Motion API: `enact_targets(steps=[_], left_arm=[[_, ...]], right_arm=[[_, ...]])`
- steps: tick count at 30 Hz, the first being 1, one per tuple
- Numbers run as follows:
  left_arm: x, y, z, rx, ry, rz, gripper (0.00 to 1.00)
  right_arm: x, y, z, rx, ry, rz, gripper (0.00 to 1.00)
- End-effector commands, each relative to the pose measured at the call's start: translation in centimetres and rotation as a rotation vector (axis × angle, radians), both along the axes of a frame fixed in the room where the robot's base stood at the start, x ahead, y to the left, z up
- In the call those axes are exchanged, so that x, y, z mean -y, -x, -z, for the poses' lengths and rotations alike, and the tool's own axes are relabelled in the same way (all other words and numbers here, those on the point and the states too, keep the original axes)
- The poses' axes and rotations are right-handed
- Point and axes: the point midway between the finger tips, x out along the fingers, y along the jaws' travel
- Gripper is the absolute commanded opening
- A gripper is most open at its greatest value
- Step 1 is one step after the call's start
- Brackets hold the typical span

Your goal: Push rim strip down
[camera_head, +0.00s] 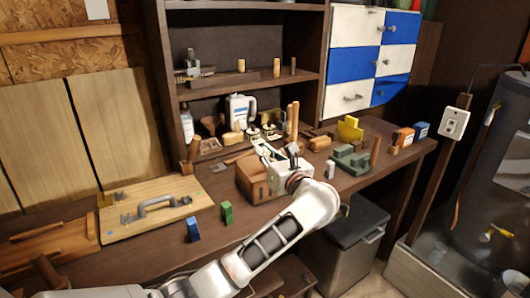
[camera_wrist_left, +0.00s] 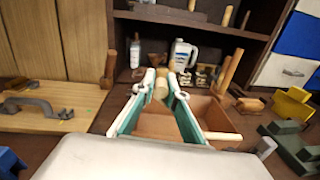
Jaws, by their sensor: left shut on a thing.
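An open wooden box (camera_head: 252,187) stands on the workbench; it also shows in the wrist view (camera_wrist_left: 190,125), below and behind my fingers. My left gripper (camera_head: 265,151) is over the box, seen from close up in the wrist view (camera_wrist_left: 161,80). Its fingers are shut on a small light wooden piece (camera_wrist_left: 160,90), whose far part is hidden. A short light wooden strip (camera_wrist_left: 222,136) shows at the right side of the box. I cannot tell which piece is the rim strip. My arm hides the right part of the box in the head view. My right gripper is not in view.
A board with a grey handle (camera_head: 155,206) lies left of the box. A blue block (camera_head: 193,229) and a green block (camera_head: 227,212) stand near the front. Green parts (camera_head: 352,160) lie to the right. A white jug (camera_head: 240,111) and bottles stand behind.

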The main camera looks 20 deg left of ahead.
Motion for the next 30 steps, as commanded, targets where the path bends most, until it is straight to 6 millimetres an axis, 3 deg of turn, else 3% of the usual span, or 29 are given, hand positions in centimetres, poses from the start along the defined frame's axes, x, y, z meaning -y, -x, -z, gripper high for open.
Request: enact_targets(steps=[12, 22, 30], left_arm=[[-1.0, 1.0, 3.4, 0.135, 0.142, -0.001, 0.0], [-1.9, 1.9, 5.7, 0.301, 0.303, -0.002, 0.0], [-2.2, 2.3, 6.3, 0.346, 0.339, -0.001, 0.0]], right_arm=[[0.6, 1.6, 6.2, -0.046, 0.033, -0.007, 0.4], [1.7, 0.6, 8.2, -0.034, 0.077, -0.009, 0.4], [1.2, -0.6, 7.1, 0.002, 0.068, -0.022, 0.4]])
